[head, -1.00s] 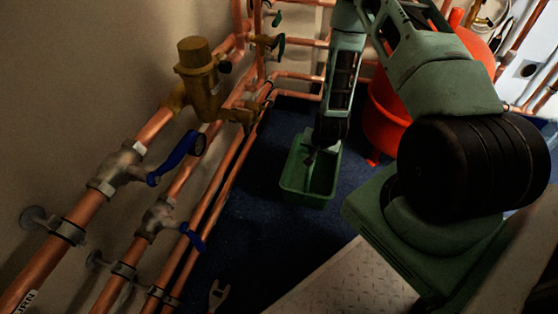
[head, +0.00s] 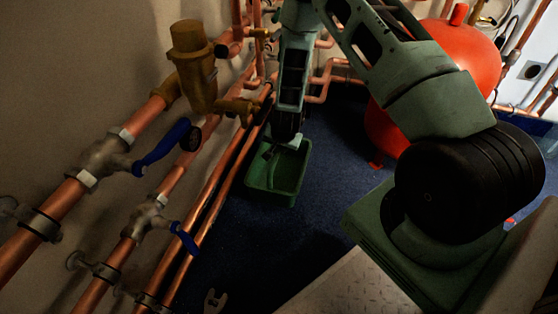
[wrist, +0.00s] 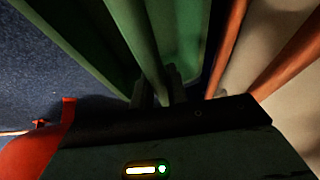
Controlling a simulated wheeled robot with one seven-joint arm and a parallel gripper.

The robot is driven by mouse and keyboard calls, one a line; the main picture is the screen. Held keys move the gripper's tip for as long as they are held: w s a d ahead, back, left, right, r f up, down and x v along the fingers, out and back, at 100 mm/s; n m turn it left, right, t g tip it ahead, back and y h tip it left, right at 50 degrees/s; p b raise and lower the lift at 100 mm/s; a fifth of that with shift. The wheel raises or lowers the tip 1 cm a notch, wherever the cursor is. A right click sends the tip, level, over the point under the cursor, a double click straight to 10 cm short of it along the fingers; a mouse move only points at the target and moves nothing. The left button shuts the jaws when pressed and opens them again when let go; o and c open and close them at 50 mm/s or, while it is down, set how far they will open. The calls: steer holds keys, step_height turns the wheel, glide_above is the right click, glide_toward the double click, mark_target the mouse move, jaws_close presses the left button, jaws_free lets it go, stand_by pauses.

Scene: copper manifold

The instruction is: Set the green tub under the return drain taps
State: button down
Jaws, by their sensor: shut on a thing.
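The green tub (head: 289,187) is a rectangular open-topped box in the middle of the head view, beside the copper pipes at the left. My gripper (head: 275,152) reaches down over its far end and is shut on it. In the wrist view my gripper's fingers (wrist: 160,92) grip a green bar or rim of the tub (wrist: 85,30). I cannot tell whether the tub's bottom touches the floor. The taps with blue levers (head: 160,147) (head: 185,239) sit on the copper pipes at the left, nearer the camera than the tub.
Copper pipes (head: 217,203) run along the left wall, with a brass valve (head: 192,62) above. A red vessel (head: 387,125) stands to the right of the tub. An open-ended wrench (head: 213,302) lies near the bottom edge. Dark blue floor (head: 250,247) is clear in front of the tub.

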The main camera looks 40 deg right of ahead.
step_height(320, 180, down, 6)
steer(key=b, duration=0.4)
steer(key=shift+w+r+b, duration=0.15)
steer(key=shift+r+b, duration=0.1)
steer(key=shift+b, duration=0.05)
steer(key=c, duration=1.4)
jaws_free()
steer(key=shift+a+f, duration=0.1)
